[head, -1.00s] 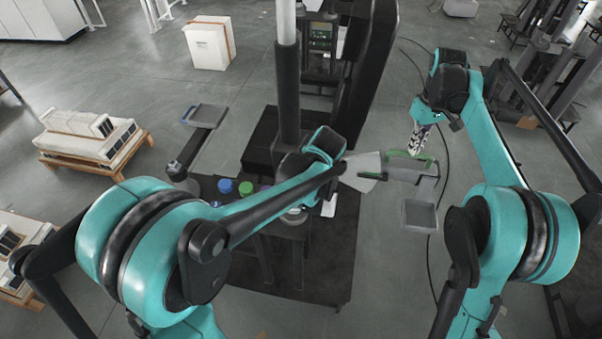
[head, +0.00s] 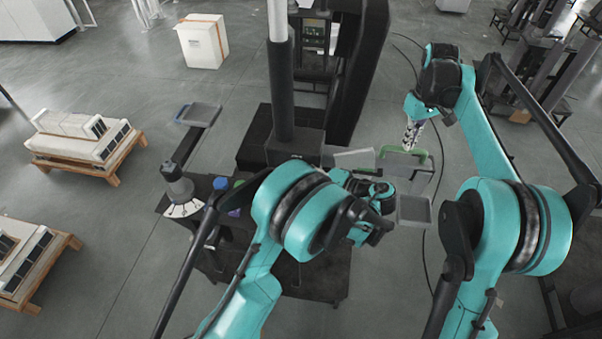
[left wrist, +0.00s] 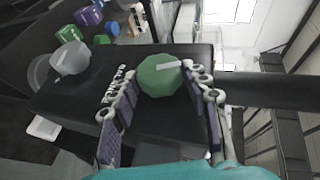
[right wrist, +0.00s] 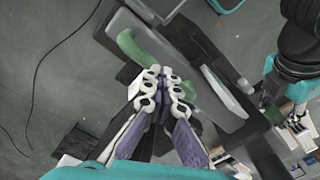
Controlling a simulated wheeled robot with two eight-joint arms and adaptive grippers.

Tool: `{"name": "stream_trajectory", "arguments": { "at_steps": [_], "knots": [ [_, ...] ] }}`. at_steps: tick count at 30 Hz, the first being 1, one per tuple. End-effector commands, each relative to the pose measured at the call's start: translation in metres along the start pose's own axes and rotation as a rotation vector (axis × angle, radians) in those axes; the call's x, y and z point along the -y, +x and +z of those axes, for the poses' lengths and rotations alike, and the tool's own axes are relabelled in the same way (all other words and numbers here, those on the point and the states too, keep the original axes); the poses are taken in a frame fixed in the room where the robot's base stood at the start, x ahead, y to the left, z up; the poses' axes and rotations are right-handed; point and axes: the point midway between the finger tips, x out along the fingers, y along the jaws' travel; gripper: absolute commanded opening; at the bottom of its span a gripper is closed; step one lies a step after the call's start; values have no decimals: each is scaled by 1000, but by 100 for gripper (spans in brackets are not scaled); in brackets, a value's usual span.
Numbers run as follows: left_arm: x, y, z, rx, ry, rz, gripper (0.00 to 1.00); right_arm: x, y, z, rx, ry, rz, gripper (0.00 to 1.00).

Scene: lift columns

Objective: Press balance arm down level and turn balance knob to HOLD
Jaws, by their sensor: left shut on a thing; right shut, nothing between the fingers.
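The balance arm spans the bench, with a blue-edged tray (head: 198,114) at its left end and a grey tray (head: 413,209) at its right. I cannot tell whether it is level. A green handle (head: 420,155) stands on its right part. My right gripper (head: 411,140) is shut and empty, fingertips down at this handle; contact is unclear. The right wrist view shows the shut fingers (right wrist: 163,80) over the green handle (right wrist: 130,45). My left gripper (left wrist: 155,75) is shut on a many-sided green knob (left wrist: 160,78) with a pale strip. My left arm hides it in the head view.
A dark upright column (head: 283,90) rises behind the bench. A grey cone-shaped part with a white fan-shaped scale (head: 183,209) stands at the bench's left. A blue-capped item (head: 221,183) is near it. Crated white units (head: 75,140) lie on the floor at left.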

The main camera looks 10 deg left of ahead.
Motion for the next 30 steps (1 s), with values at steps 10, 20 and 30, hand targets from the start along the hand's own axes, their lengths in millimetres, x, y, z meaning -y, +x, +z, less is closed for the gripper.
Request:
{"name": "stream_trajectory", "arguments": {
  "at_steps": [10, 20, 30],
  "knots": [
    [-5, 2, 0, 0, 89, -216, 17, -1, 1, 1, 2, 1, 1, 0],
    [-6, 2, 0, 0, 124, -302, 17, -1, 1, 1, 2, 1, 1, 0],
    [-6, 2, 0, 0, 128, -311, 17, -1, 1, 0, 1, 1, 1, 0]
  ]
}}
